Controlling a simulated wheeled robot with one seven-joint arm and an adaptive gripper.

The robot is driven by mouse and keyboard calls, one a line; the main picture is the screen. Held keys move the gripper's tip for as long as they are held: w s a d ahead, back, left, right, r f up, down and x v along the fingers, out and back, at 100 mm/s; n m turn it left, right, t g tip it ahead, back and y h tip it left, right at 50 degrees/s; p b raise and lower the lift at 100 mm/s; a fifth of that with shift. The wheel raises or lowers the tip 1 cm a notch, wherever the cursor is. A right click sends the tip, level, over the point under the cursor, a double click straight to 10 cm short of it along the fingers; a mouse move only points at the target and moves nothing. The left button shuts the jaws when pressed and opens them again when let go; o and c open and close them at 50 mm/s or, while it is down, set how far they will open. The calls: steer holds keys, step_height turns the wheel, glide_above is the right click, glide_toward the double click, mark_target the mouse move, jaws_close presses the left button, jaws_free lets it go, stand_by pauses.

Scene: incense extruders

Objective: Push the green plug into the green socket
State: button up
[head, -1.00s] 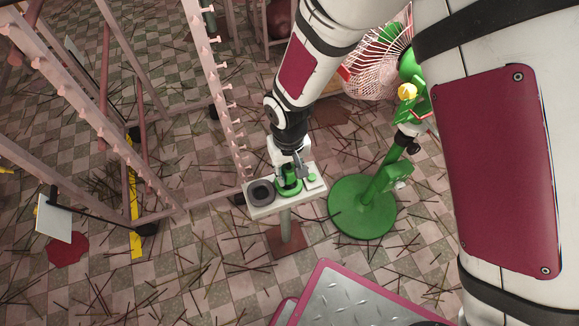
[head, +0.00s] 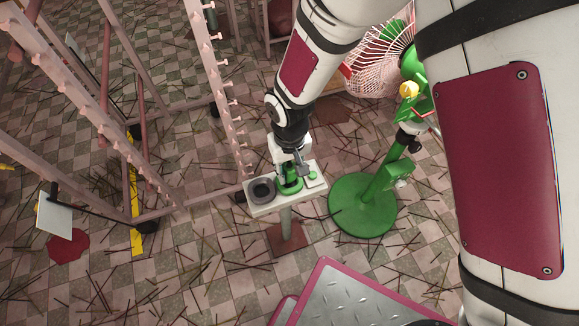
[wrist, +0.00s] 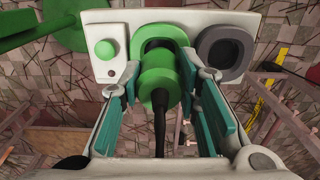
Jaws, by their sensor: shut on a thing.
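The green plug (wrist: 160,78) is a ribbed green cylinder with a black cable running back from it toward the wrist camera. My gripper (wrist: 160,88) is shut on the plug, with a teal-padded finger on each side. The green socket (wrist: 161,34) is a raised green ring on a white panel (head: 260,209), directly beyond the plug. The plug overlaps the socket's lower part in the wrist view and lines up with it sideways. How deep it sits in the socket is hidden. In the head view my gripper (head: 290,165) is over the green socket (head: 288,188).
A grey socket (wrist: 221,50) sits beside the green one, and a green button (wrist: 104,50) on the other side. The panel stands on a post. A green fan stand (head: 362,207) is close on the right, a pink rack (head: 215,80) on the left. Sticks litter the tiled floor.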

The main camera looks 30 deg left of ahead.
mark_target(290, 165)
steer(key=shift+f+b, duration=1)
steer(key=shift+f, duration=0.35)
steer(key=o, duration=1.2)
steer(key=shift+o, duration=0.2)
step_height(290, 165, up, 12)
